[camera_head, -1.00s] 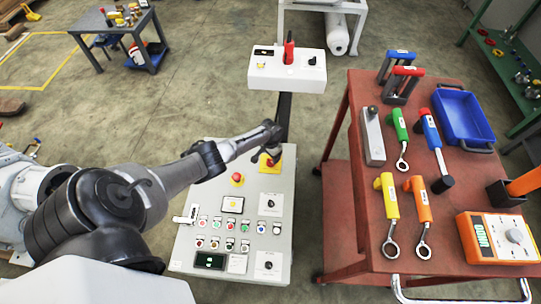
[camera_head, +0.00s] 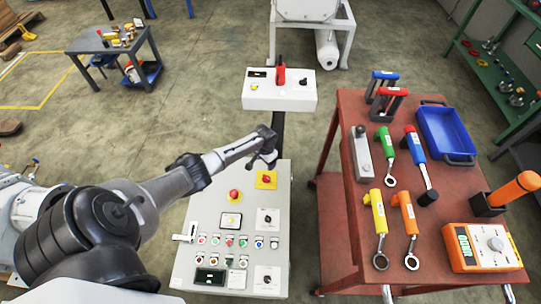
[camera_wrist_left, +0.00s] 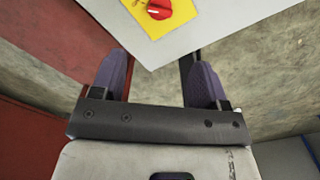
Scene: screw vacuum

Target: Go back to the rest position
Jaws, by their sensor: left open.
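My left arm comes in from the left in the head view. Its gripper (camera_head: 264,160) hangs over the upper part of the grey control panel (camera_head: 218,262), close to the red knob on a yellow plate (camera_head: 266,180). In the left wrist view, the two purple-grey fingers of the left gripper (camera_wrist_left: 158,80) are spread wide with nothing between them. The red knob (camera_wrist_left: 159,9) on its yellow plate lies beyond the fingertips at the top of that view. My right gripper shows in neither view.
A red cart (camera_head: 342,220) on the right holds several wrenches, a blue tray (camera_head: 446,133) and an orange meter (camera_head: 482,247). A white box with a red switch (camera_head: 279,90) stands behind the panel. A tool table (camera_head: 108,42) is far left. Floor between is clear.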

